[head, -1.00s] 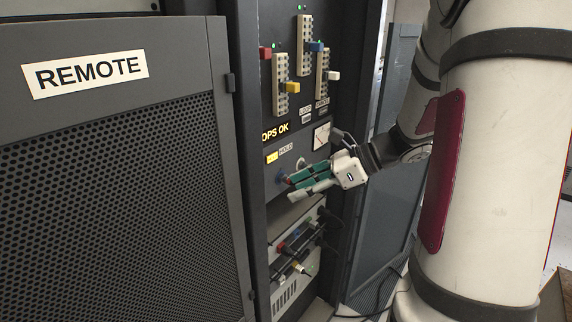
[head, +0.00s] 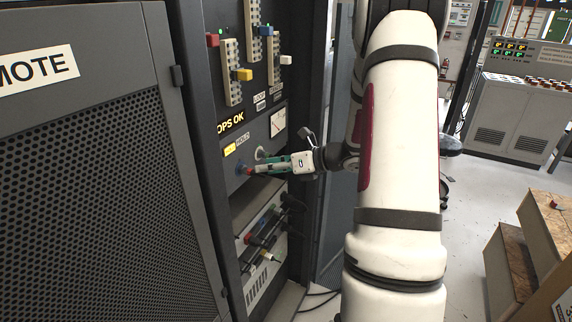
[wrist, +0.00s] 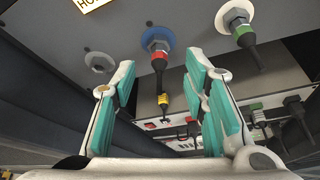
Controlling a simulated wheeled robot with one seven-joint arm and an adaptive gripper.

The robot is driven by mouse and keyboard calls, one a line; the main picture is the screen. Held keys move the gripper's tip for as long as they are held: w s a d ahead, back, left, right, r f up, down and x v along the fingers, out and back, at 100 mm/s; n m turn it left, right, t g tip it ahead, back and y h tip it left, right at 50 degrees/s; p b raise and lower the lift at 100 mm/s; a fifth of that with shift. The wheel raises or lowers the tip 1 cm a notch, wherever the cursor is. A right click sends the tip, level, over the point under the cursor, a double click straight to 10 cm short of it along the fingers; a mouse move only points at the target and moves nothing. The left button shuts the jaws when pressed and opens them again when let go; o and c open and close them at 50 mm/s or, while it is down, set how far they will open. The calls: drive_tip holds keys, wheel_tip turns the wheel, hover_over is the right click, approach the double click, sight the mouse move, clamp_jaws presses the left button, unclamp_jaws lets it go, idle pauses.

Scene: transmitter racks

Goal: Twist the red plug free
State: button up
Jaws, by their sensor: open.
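The red plug (wrist: 158,59) has a red band and a black tail, and it sits in a socket with a blue ring (wrist: 153,35) on the grey panel. In the head view the red plug (head: 249,171) shows just left of my fingertips. My gripper (wrist: 160,68) is open, with teal pads to the left and right of the plug. Gaps show between the plug and both pads in the wrist view. In the head view my gripper (head: 262,167) reaches the panel from the right.
A green-banded plug (wrist: 243,37) in a white-ringed socket stands to the right of my gripper. A yellow-banded plug (wrist: 164,100) shows lower down, beyond my fingers. More plugs and cables (head: 262,240) fill the lower panel. A dark mesh door (head: 95,190) stands at left.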

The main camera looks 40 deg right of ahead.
sight(249, 170)
drive_tip(key=shift+x, duration=2.8)
drive_tip(key=shift+r, duration=0.1)
clamp_jaws()
drive_tip(key=shift+a+n+t+h+b, duration=0.2)
drive_tip(key=shift+n+h+b, duration=0.5)
drive_tip(key=shift+b, duration=0.65)
drive_tip(key=shift+a+n+t+h+b, duration=0.15)
drive_tip(key=shift+n+h+b, duration=0.25)
drive_tip(key=shift+n+b, duration=0.75)
drive_tip(key=shift+a+n+t+h+b, duration=0.15)
drive_tip(key=shift+n+t+h+b, duration=0.8)
drive_tip(key=shift+b, duration=4.05)
